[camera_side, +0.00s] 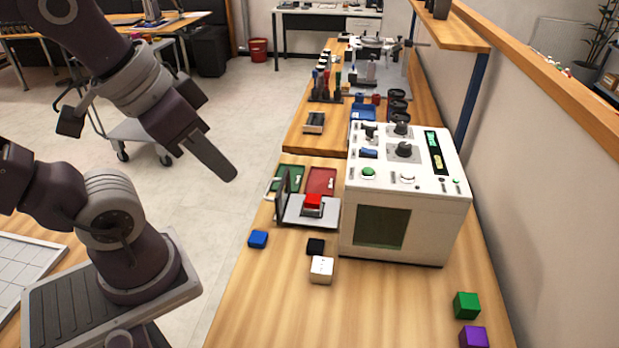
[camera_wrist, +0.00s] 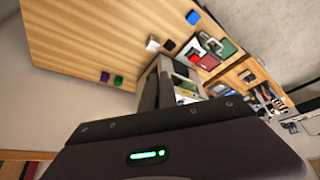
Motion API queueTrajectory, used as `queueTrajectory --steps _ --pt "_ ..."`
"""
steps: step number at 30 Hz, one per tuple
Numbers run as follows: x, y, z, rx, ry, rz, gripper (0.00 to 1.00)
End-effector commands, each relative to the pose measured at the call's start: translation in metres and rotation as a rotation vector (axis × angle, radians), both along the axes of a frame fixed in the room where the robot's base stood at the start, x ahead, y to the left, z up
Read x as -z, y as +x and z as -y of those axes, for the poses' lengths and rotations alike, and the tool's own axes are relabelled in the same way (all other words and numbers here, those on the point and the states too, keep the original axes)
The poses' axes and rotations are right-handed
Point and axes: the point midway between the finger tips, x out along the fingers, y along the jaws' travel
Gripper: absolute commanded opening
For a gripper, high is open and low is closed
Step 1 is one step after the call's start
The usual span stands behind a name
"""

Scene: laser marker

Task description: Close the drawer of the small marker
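The small marker (camera_side: 405,200) is a white box with knobs on top and a dark greenish front window. Its drawer (camera_side: 295,212) stands out from the left side, with a dark upright panel (camera_side: 284,192) at its outer end. A red cube (camera_side: 313,201) sits on a block in the drawer. The drawer (camera_wrist: 209,62) and red cube (camera_wrist: 196,57) also show in the wrist view, partly crowded by other things. My gripper (camera_side: 222,168) is in the air, up and left of the drawer, apart from it. Its fingers (camera_wrist: 156,92) look together and empty.
Blue (camera_side: 258,239), black (camera_side: 316,246) and white (camera_side: 321,269) cubes lie in front of the drawer. Green (camera_side: 466,305) and purple (camera_side: 473,337) cubes lie at right front. Green (camera_side: 289,174) and red (camera_side: 321,180) trays lie behind the drawer. The bench's front is mostly clear.

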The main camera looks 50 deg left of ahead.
Motion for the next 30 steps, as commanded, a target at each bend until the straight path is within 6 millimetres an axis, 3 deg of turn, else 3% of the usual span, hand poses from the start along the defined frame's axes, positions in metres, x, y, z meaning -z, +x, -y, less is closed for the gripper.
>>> queueTrajectory --steps 5,8,11,12,15,18,21,23,30 --pt "0.009 0.043 -0.023 -0.381 -0.262 -0.226 0.00" --pt "0.024 0.082 -0.064 -0.753 -0.513 -0.375 0.00" --pt "0.053 0.112 -0.131 -1.151 -0.774 -0.480 0.00" --pt "0.069 0.117 -0.161 -1.309 -0.876 -0.508 0.00" --pt "0.112 0.113 -0.234 -1.649 -1.094 -0.541 0.00" --pt "0.148 0.096 -0.283 -1.884 -1.242 -0.546 0.00" --pt "0.169 0.083 -0.307 -2.003 -1.317 -0.541 0.00" --pt "0.175 0.081 -0.311 -2.027 -1.333 -0.540 0.00" --pt "0.205 0.098 -0.294 -2.029 -1.335 -0.544 0.00"
